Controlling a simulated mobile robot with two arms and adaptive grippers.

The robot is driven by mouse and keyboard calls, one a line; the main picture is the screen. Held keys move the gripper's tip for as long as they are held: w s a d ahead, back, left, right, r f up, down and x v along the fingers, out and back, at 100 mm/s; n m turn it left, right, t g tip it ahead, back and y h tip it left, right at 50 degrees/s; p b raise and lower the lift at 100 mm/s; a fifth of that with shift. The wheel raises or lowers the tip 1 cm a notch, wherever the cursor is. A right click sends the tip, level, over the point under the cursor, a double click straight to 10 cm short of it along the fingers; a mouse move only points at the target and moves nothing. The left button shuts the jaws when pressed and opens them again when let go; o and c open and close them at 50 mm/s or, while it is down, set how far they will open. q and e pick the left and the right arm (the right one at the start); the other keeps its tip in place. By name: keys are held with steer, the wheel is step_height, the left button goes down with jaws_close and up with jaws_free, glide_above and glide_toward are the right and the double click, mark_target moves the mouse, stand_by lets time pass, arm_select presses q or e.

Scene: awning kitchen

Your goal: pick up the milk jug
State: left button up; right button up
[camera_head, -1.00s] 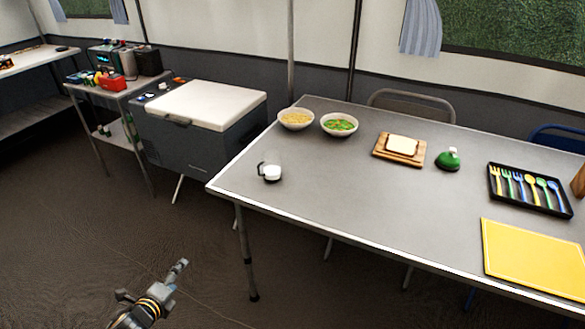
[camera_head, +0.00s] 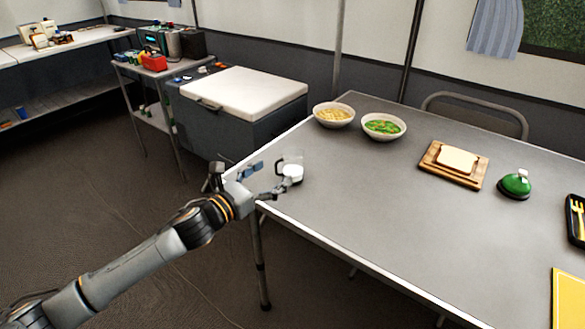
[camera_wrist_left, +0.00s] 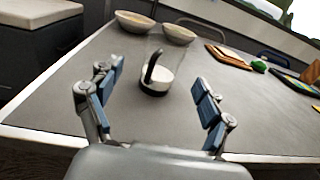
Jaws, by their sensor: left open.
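The milk jug (camera_head: 292,172) is a small clear jug with white milk in its lower part and a dark handle. It stands upright near the left corner of the grey table (camera_head: 400,215). My left gripper (camera_head: 268,178) is open at the table's left edge, just beside the jug. In the left wrist view the jug (camera_wrist_left: 157,78) is ahead of the two spread fingers (camera_wrist_left: 157,100), roughly centred, with its black handle facing me. No contact shows. My right gripper is not in view.
Two bowls (camera_head: 334,115) (camera_head: 384,126) stand behind the jug. A bread board (camera_head: 437,172), a green domed item (camera_head: 515,184) and a yellow board (camera_head: 570,295) are further right. A cooler (camera_head: 240,92) is behind the table's left end. The tabletop around the jug is clear.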

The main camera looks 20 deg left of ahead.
mark_target(286, 168)
arm_select(q)
steer(key=shift+x, duration=1.4)
steer(key=x, duration=0.4)
steer(key=shift+w+d+f+b, duration=0.1)
steer(key=shift+d+f+b, duration=0.25)
steer(key=shift+d+f, duration=0.1)
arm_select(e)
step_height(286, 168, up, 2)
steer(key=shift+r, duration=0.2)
arm_select(q)
steer(key=c, duration=1.4)
steer(key=shift+r, duration=0.1)
steer(key=shift+c, duration=0.3)
steer(key=shift+r, duration=0.1)
